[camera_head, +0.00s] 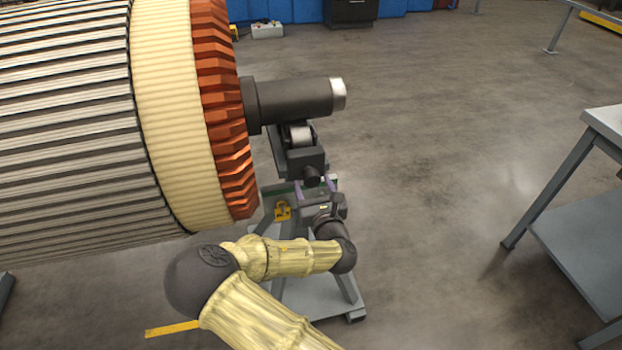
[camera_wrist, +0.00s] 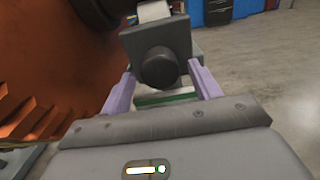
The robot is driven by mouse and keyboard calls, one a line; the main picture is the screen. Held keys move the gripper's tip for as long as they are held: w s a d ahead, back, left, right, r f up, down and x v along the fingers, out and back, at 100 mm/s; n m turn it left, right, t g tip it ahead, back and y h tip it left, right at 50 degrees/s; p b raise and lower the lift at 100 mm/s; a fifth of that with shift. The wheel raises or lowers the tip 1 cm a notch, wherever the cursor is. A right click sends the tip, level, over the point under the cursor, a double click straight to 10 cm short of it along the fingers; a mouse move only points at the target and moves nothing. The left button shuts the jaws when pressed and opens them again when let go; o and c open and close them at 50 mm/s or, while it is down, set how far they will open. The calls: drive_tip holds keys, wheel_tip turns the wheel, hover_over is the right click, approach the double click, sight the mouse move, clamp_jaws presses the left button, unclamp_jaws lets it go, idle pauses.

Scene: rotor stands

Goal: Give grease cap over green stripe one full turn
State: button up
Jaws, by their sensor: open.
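The grease cap (camera_wrist: 160,67) is a dark round knob on the front of a dark grey block (camera_wrist: 180,38). It also shows in the head view (camera_head: 312,175). A green stripe (camera_wrist: 165,99) runs on a pale bar below the cap. My gripper (camera_wrist: 161,75) is open, with one purple finger to the left of the cap and one to the right. The fingers look apart from the cap. In the head view my gripper (camera_head: 316,189) is just below the cap. How far the fingertips reach along the cap is unclear.
A large rotor with an orange ring (camera_head: 226,110) fills the left. Its dark shaft (camera_head: 290,99) rests on a roller (camera_head: 300,134) above the block. A yellow part (camera_head: 282,211) sits on the stand to the left. A grey table (camera_head: 590,205) stands right; floor between is clear.

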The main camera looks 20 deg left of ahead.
drive_tip(key=shift+x, duration=1.4)
drive_tip(key=c, duration=1)
drive_tip(key=shift+m, duration=0.5)
